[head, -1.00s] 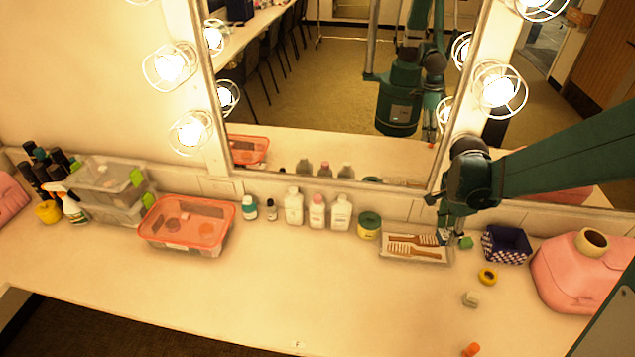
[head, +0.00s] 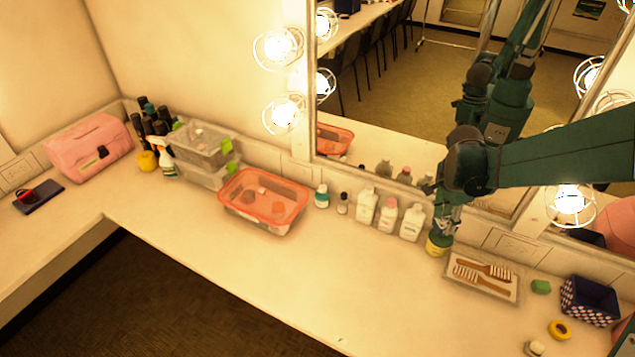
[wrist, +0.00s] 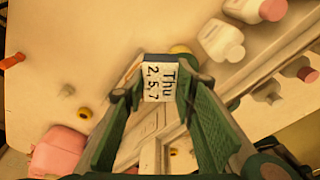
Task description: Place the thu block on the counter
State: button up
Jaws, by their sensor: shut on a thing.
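In the wrist view my gripper (wrist: 156,92) is shut on a white block (wrist: 158,84) printed "Thu 2,5,7", the thu block, with a dark blue side face. In the head view my gripper (head: 447,221) points down over the back of the counter (head: 330,280), just above the yellow jar and left of the hairbrush tray. The block cannot be made out in the head view. How high it is above the counter is hard to tell.
White bottles (head: 388,217) stand left of the jar (head: 437,244), along the mirror wall. The hairbrush tray (head: 466,286), a green block (head: 541,286) and a blue box (head: 597,312) lie to the right. An orange-rimmed container (head: 238,205) stands left. The front middle counter is clear.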

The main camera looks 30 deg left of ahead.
jog(key=s+a+f+n+b, duration=0.1)
jog(key=a+f+n+b, duration=0.15)
jog(key=a, duration=1.55)
jog(key=s+a+f+n+b, duration=0.1)
jog(key=a+f+n, duration=0.2)
jog(key=a, duration=1.5)
jog(key=s+a+f+n, duration=0.1)
jog(key=s+a, duration=0.1)
jog(key=a, duration=0.3)
jog(key=s+a+f+b, duration=0.1)
jog(key=s+a, duration=0.2)
jog(key=a, duration=0.3)
jog(key=s+a+f+n+y+b, duration=0.1)
jog(key=s+a, duration=0.2)
jog(key=a, duration=0.3)
jog(key=shift+s+a+n+t, duration=0.2)
jog(key=shift+s+n+t, duration=0.05)
jog(key=shift+n+t, duration=0.15)
jog(key=s+a+f+n+b, duration=0.2)
jog(key=s+a, duration=0.9)
jog(key=a, duration=0.3)
jog(key=shift+s+a+f, duration=0.3)
jog(key=shift+a+f, duration=0.1)
jog(key=shift+f+b, duration=0.45)
jog(key=shift+f, duration=2.7)
jog(key=shift+f, duration=1.85)
